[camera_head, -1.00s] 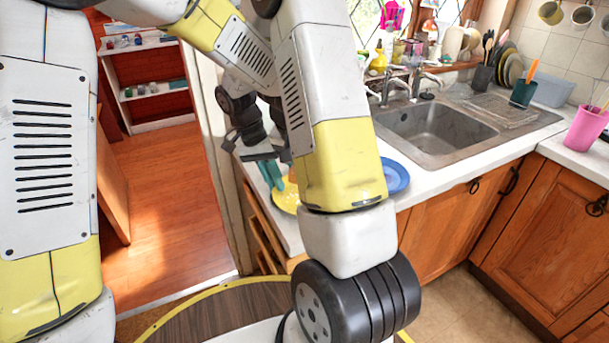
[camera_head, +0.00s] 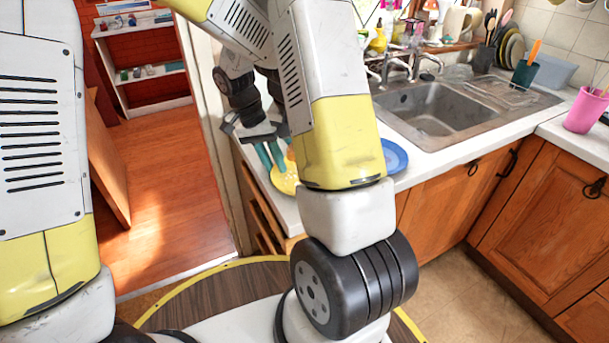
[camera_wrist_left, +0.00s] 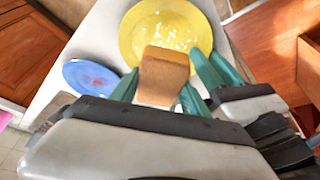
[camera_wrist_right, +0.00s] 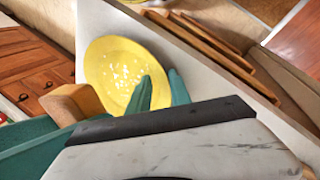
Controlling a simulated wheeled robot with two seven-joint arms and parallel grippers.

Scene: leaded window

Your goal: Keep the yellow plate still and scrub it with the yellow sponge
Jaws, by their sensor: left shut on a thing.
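The yellow plate (camera_wrist_left: 183,20) lies on the white worktop, with white specks on its face. It also shows in the right wrist view (camera_wrist_right: 104,62) and partly in the head view (camera_head: 284,182). My left gripper (camera_wrist_left: 160,84) is shut on the yellow-tan sponge (camera_wrist_left: 163,72), over the plate's near part. The sponge also shows in the right wrist view (camera_wrist_right: 82,100). My right gripper (camera_wrist_right: 161,78) stands at the plate's rim, its teal fingers a narrow gap apart, one over the plate and one just outside. Whether they touch the rim is unclear. An arm of mine hides much in the head view.
A blue plate (camera_wrist_left: 92,76) lies on the worktop close by. The sink (camera_head: 430,108) is farther right in the head view, with a pink cup (camera_head: 584,110) beyond. The worktop's edge is near the yellow plate, with a wooden rack (camera_wrist_right: 205,42) beside it.

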